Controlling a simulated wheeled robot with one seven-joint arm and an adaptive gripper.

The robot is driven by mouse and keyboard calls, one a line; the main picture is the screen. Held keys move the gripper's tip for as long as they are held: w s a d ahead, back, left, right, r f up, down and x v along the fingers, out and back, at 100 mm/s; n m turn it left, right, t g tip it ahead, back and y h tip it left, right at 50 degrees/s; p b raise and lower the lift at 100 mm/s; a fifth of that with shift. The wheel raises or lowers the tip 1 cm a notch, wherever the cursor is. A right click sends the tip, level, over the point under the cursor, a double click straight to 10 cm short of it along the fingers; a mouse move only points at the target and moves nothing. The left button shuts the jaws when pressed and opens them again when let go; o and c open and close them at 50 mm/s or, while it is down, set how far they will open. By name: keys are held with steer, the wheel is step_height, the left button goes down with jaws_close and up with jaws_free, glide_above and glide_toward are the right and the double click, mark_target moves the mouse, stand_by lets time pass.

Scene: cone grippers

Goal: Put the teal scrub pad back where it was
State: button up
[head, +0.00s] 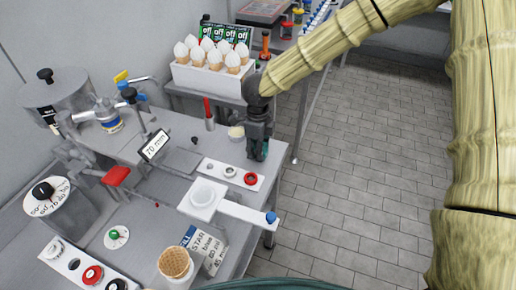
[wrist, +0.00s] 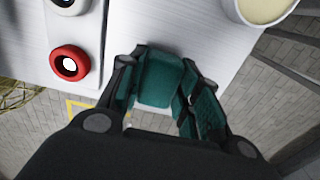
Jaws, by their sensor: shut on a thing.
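The teal scrub pad (wrist: 160,78) is between the fingers of my gripper (wrist: 158,100) in the wrist view. My gripper is shut on it. In the head view my gripper (head: 257,150) points down at the right edge of the grey table, and a sliver of the pad (head: 265,149) shows beside the dark fingers. The pad's upper part lies over the pale table top in the wrist view; whether it touches the top I cannot tell. Most of the pad is hidden by the fingers in the head view.
A cream-filled cup (head: 236,132) stands just left of my gripper. A white strip with rings, one a red ring (head: 250,178), lies nearer. A white rack of cones (head: 212,75) stands behind. A yellow outline (wrist: 85,108) shows beyond the table edge in the wrist view.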

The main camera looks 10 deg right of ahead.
steer(key=shift+f, duration=0.3)
steer(key=shift+f, duration=0.1)
steer(key=o, duration=0.9)
step_height(320, 180, up, 12)
steer(key=shift+r+b, duration=0.15)
steer(key=shift+b, duration=0.5)
